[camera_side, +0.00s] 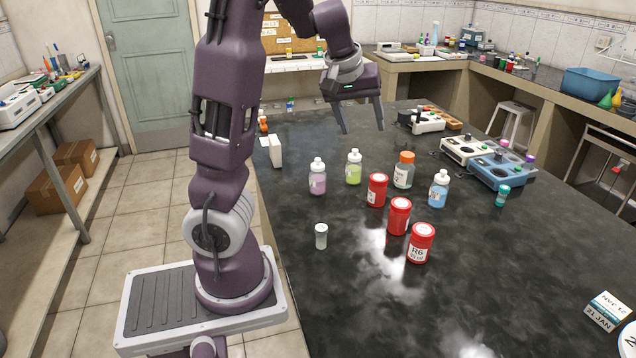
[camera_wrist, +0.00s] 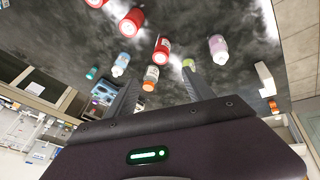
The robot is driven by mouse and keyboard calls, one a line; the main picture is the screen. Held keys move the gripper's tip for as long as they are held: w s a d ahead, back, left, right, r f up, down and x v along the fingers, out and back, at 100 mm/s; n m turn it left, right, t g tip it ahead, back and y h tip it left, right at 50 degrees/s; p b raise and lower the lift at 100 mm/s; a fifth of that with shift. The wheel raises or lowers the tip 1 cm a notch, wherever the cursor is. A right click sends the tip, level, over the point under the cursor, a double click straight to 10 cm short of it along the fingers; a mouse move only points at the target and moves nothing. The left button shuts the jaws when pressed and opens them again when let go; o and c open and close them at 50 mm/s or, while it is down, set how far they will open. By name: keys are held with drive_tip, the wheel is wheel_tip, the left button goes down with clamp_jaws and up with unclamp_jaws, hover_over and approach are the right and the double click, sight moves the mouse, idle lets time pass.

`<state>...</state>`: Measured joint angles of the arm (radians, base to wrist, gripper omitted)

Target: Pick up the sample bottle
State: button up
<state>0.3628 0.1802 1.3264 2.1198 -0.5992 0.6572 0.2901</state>
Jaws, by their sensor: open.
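My gripper (camera_side: 361,130) is open and empty, high above the black bench with its fingers pointing down. Which container is the sample bottle I cannot tell for sure. A clear bottle with an orange cap and white label (camera_side: 403,170) stands upright below and right of my gripper; the wrist view shows it (camera_wrist: 151,77) between the fingers, further off. Other upright bottles are a lime-green one (camera_side: 353,167), a pale purple one (camera_side: 317,177) and a blue one (camera_side: 438,190), all white-capped. A small white-capped vial (camera_side: 321,236) stands nearer the front left.
Three red jars (camera_side: 377,190) stand among the bottles. A teal-capped vial (camera_side: 502,196) and blue and white instruments (camera_side: 496,163) are at the right. A white box (camera_side: 275,151) stands at the bench's left edge. The front of the bench is mostly clear.

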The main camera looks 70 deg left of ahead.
drive_tip(key=s+a+r+n+g+y, duration=0.1)
drive_tip(key=s+a+r+n+y, duration=0.15)
drive_tip(key=a, duration=0.45)
wheel_tip(320, 180, up, 4)
drive_tip(key=r+g+y, duration=0.1)
drive_tip(key=y, duration=0.3)
hover_over(317, 169)
drive_tip(key=w+d, duration=0.1)
drive_tip(key=shift+n, duration=0.25)
wheel_tip(317, 169, down, 24)
drive_tip(key=shift+r, duration=0.15)
drive_tip(key=x, duration=0.4)
drive_tip(key=s+x, duration=0.1)
drive_tip(key=x, duration=0.2)
clamp_jaws()
